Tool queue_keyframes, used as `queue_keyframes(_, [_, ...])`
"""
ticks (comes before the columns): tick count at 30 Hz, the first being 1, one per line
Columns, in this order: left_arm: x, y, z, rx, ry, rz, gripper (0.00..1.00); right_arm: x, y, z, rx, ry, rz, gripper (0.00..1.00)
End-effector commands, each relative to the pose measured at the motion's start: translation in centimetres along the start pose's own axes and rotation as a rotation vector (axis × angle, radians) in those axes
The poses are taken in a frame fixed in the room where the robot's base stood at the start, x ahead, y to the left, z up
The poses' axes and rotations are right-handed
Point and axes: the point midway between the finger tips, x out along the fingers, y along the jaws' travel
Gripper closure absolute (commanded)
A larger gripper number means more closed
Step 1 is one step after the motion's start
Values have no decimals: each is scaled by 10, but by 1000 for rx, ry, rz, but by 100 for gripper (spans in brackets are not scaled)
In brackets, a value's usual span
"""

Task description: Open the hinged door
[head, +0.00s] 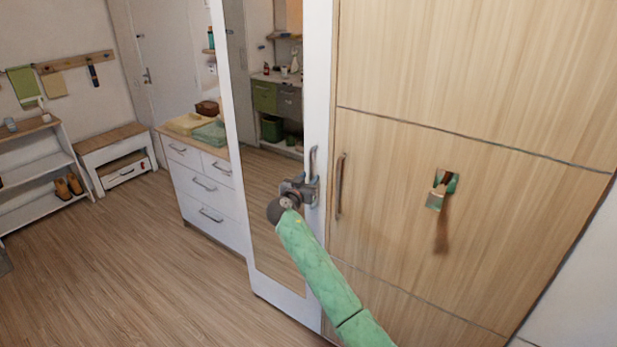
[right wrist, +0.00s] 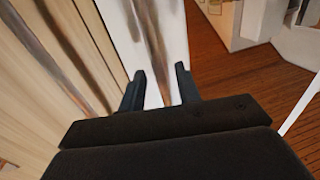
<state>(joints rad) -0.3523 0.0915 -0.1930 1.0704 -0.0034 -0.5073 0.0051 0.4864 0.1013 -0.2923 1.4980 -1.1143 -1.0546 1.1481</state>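A tall mirrored door (head: 262,200) with a white frame stands at the middle of the head view and looks closed. A slim grey upright handle (head: 312,162) is on the right side of its frame. My right gripper (head: 308,188) is at the lower part of this handle. In the right wrist view the two dark fingers (right wrist: 161,88) are apart, with the white frame and a blurred brownish streak, seemingly the handle, between and beyond them. Contact with the handle cannot be told. My left gripper is not in view.
A wooden panel door (head: 400,180) with its own upright handle (head: 340,187) adjoins on the right. A white drawer chest (head: 205,190), a low bench (head: 115,150) and a shoe shelf (head: 35,165) stand at left.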

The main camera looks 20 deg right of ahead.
Motion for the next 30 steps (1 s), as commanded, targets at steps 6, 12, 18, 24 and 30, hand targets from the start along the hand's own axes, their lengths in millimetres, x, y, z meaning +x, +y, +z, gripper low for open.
queue_keyframes(6, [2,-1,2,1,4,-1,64,3,0,0,0,0,0,67])
queue_keyframes(12, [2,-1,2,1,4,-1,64,3,0,0,0,0,0,75])
queue_keyframes(18, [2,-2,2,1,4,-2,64,3,0,0,0,0,0,100])
queue_keyframes(24, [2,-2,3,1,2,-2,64,3,0,0,0,0,1,100])
queue_keyframes(30, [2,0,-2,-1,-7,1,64,3,1,2,1,0,13,100])
